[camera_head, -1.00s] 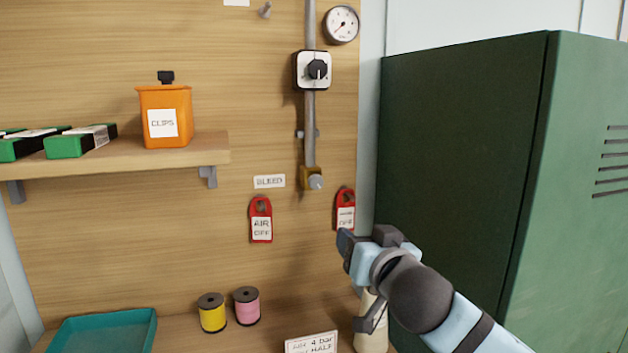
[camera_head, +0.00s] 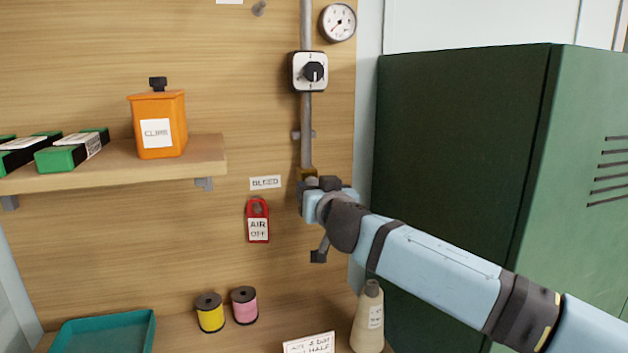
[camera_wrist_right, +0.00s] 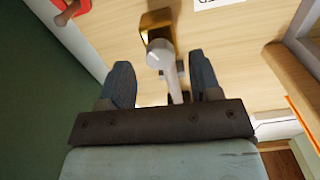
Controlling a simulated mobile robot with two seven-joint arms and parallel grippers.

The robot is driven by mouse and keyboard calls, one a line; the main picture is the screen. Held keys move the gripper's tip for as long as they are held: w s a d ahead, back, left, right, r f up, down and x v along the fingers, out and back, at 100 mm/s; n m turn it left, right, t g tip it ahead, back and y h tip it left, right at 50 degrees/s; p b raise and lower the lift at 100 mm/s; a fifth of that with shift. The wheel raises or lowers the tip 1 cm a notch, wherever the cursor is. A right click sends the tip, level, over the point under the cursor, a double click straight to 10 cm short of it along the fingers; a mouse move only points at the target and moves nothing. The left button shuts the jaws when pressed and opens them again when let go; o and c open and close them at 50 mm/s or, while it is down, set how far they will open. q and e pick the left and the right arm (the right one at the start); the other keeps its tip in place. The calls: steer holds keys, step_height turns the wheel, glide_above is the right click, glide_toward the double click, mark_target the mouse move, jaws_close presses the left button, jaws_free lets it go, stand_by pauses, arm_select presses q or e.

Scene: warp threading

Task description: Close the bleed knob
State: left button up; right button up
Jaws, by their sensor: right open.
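The bleed knob (camera_wrist_right: 158,52) is a small pale grey knob on a brass fitting (camera_wrist_right: 157,22). In the head view, the brass fitting (camera_head: 307,173) shows at the lower end of the pipe, beside the BLEED label (camera_head: 265,183), and my right gripper hides the knob. My right gripper (camera_head: 312,188) is at the fitting. In the right wrist view, my right gripper (camera_wrist_right: 160,62) is open, its dark fingers on either side of the knob with gaps visible. I cannot tell whether a finger touches it. My left gripper is not in view.
A red AIR OFF tag (camera_head: 258,230) hangs left of my right gripper. A green cabinet (camera_head: 455,150) stands close on the right. A bottle (camera_head: 368,325) stands below my arm. The shelf (camera_head: 200,160) and orange clips box (camera_head: 158,105) are to the left.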

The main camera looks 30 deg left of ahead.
steer(key=shift+x, duration=1.15)
steer(key=c, duration=0.9)
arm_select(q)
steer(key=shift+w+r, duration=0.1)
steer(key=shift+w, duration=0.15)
arm_select(e)
steer(key=shift+c, duration=0.2)
